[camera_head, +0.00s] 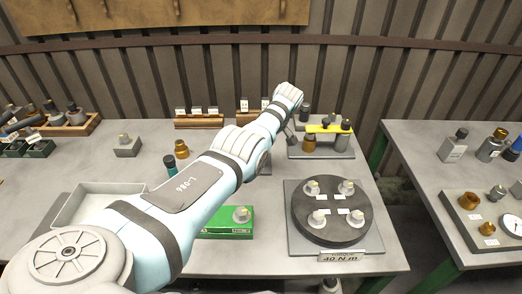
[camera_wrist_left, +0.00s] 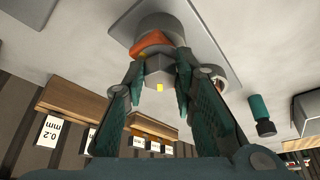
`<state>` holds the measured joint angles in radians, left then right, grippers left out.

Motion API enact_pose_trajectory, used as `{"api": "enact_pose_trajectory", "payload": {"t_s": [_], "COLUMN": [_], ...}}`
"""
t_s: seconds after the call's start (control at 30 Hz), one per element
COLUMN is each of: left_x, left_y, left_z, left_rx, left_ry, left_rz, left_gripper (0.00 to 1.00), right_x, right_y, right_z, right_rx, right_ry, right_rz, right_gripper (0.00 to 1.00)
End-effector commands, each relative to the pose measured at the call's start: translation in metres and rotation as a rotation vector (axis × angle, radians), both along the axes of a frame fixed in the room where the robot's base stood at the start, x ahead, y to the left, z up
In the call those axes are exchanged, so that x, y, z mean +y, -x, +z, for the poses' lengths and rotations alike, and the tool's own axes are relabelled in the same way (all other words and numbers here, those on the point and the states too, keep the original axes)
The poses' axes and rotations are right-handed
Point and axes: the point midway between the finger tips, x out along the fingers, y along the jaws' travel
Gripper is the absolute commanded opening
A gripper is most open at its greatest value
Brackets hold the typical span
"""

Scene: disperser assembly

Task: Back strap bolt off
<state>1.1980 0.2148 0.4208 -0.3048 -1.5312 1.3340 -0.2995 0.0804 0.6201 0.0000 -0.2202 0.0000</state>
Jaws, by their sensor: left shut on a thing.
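My left arm reaches across the bench in the head view, its gripper (camera_head: 291,134) beside the left end of the yellow strap (camera_head: 330,129). The strap lies across the top of a small fixture with a brass-coloured post (camera_head: 309,145). In the left wrist view, my left gripper (camera_wrist_left: 160,82) is shut on a grey hex-headed bolt (camera_wrist_left: 159,71) with a small yellow mark. Behind the bolt is an orange part (camera_wrist_left: 150,43) and a grey round body (camera_wrist_left: 165,24) on a plate. I cannot tell whether the bolt touches them. My right gripper is not in view.
A dark round disc (camera_head: 332,232) with several bolts stands on the bench at right. A green box (camera_head: 222,223) and a white tray (camera_head: 75,207) lie near my arm. Wooden label racks (camera_head: 199,122) stand at the back. A gap separates the right bench (camera_head: 420,140).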

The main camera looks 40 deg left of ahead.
Motion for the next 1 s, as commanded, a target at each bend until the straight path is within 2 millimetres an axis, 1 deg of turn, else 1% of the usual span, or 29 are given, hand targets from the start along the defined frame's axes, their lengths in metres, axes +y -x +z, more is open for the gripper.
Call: {"api": "enact_pose_trajectory", "payload": {"t_s": [0.3,0.33,0.43,0.77,0.87,0.97,1.0], "left_x": [0.0,0.0,0.0,-0.001,-0.005,-0.014,-0.018], "left_y": [0.001,0.001,0.001,0.0,-0.001,0.0,0.0], "left_z": [0.0,0.0,0.0,0.002,0.012,0.031,0.043], "left_rx": [0.005,0.005,0.004,0.003,0.001,-0.003,-0.004], "left_ry": [0.001,0.001,0.001,0.001,0.0,0.001,0.001], "left_rz": [0.001,0.001,0.001,-0.001,-0.002,-0.002,-0.002], "left_gripper": [0.0,0.28,0.44,0.45,0.45,0.45,0.45], "right_x": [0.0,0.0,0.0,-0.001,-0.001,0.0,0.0], "right_y": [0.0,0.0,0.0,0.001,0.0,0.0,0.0], "right_z": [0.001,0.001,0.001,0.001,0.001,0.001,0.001], "right_rx": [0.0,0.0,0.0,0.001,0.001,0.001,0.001], "right_ry": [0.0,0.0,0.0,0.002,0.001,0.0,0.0], "right_rz": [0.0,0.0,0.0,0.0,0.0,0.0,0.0], "right_gripper": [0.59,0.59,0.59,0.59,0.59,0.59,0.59]}}
